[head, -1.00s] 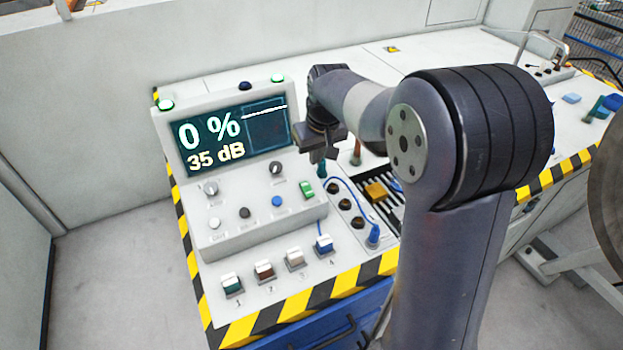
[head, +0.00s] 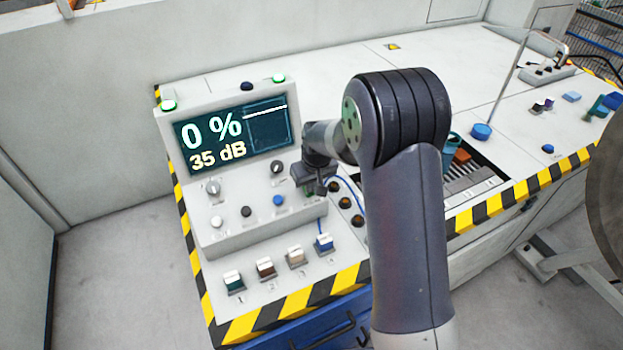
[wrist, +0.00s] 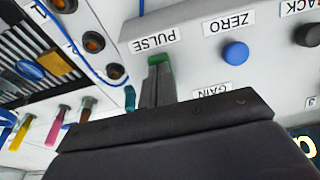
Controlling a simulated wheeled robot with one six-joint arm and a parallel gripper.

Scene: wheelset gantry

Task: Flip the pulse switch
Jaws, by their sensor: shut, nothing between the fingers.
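The pulse switch (wrist: 161,60) is a small green rocker beside the PULSE label (wrist: 152,41) in the wrist view. My gripper (wrist: 157,82) is shut and empty. Its fingertips overlap the lower part of the switch in that view; I cannot tell whether they touch it. In the head view my gripper (head: 319,190) is over the right end of the console's control panel (head: 240,236) and hides the switch.
The console screen (head: 236,137) reads 0 % and 35 dB. A blue ZERO button (wrist: 236,53) sits beside the switch. Dark round sockets (head: 345,203) and a blue cable (wrist: 62,28) lie close by. Several numbered rocker switches (head: 266,268) line the front.

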